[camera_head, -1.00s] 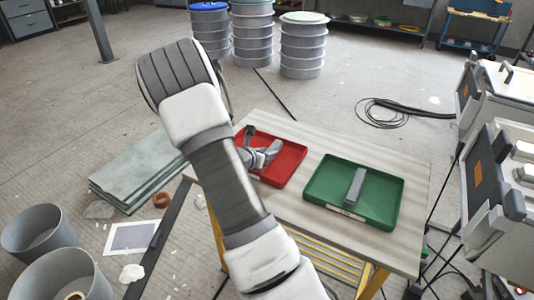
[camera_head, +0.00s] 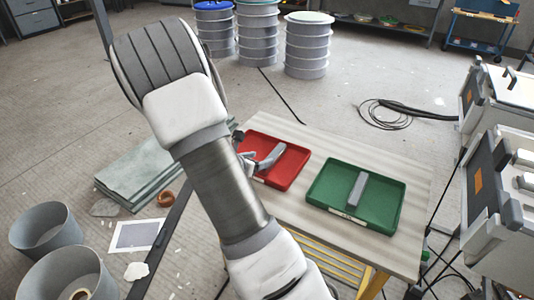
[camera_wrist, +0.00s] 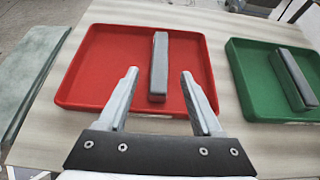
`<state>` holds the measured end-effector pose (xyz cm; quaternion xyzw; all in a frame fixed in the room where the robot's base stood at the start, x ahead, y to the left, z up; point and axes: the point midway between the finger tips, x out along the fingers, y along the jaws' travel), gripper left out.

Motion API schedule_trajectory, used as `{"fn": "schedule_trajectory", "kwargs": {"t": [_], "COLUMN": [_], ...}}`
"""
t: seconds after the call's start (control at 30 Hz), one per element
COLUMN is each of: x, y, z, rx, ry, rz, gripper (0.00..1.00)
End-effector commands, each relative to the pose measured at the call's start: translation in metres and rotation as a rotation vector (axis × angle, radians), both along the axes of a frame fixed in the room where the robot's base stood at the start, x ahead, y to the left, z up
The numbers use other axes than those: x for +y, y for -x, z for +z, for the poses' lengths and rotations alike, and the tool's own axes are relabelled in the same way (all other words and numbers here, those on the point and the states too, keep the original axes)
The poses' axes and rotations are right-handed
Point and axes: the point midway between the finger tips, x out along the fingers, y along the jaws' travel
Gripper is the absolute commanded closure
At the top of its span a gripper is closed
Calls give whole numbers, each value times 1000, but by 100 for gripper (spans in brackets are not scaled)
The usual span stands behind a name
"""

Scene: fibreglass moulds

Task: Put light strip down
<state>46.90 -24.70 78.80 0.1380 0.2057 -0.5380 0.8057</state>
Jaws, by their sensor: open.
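One grey strip (camera_wrist: 159,65) lies in the red tray (camera_wrist: 85,62), its near end towards my gripper. It also shows in the head view (camera_head: 270,157). A similar grey strip (camera_wrist: 294,78) lies in the green tray (camera_wrist: 243,82) on the right; the head view shows it too (camera_head: 357,188). I cannot tell which strip is the light one. My gripper (camera_wrist: 160,73) is open and empty over the near part of the red tray. Its fingers appear on either side of the first strip, apart from it. In the head view my arm partly hides the red tray.
Both trays stand on a pale wooden table (camera_head: 330,140). Stacked greenish sheets (camera_head: 140,172) lie on the floor at left, near grey tubs (camera_head: 45,228). Grey machines (camera_head: 500,190) stand at right. Bare tabletop lies around the trays.

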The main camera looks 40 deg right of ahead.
Motion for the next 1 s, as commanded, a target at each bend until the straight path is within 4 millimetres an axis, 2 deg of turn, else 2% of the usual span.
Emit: {"fn": "schedule_trajectory", "kwargs": {"t": [0.1, 0.2, 0.37, 0.47, 0.77, 1.0], "x": [17, 25, 30, 31, 50, 86], "y": [6, 10, 16, 25, 81, 128], "z": [12, 16, 25, 43, 108, 143], "rx": [0, 0, -29, -106, -452, -688], "ry": [-1, 1, -15, -60, -323, -585], "rz": [2, 0, -32, -113, -516, -824], "gripper": [33, 33, 33, 33, 33, 33]}}
